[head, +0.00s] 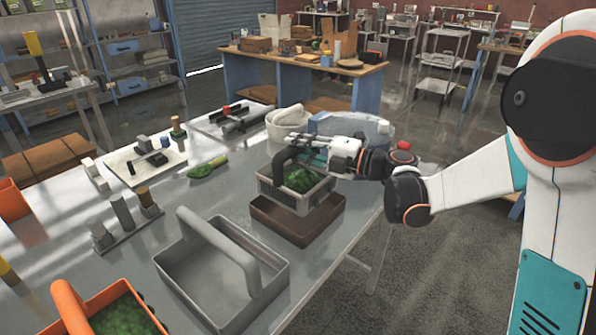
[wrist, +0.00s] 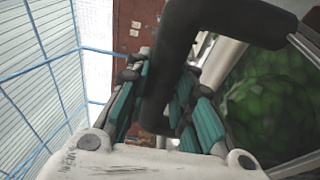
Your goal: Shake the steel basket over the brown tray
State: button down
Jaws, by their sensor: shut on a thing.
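The steel basket (head: 315,192) holds lumpy green stuff (head: 301,179) and has a dark arched handle (head: 283,158). It is held above the brown tray (head: 309,231), which stands on the grey table near its right edge. My gripper (head: 303,147) is shut on the dark handle. In the wrist view the handle (wrist: 171,70) passes between the teal-padded fingers (wrist: 158,98), and the green stuff (wrist: 265,95) shows at the right. The basket looks about level. Part of the tray is hidden behind the basket.
A grey handled caddy (head: 225,267) stands left of the tray, and an orange caddy (head: 75,310) with green contents is at the front left. A white basket (head: 283,124) and a blue tub (head: 345,122) stand behind.

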jog(key=a, duration=0.4)
jog(key=d, duration=0.9)
jog(key=shift+a+b, duration=0.3)
jog(key=shift+a, duration=2.15)
jog(key=shift+a, duration=0.1)
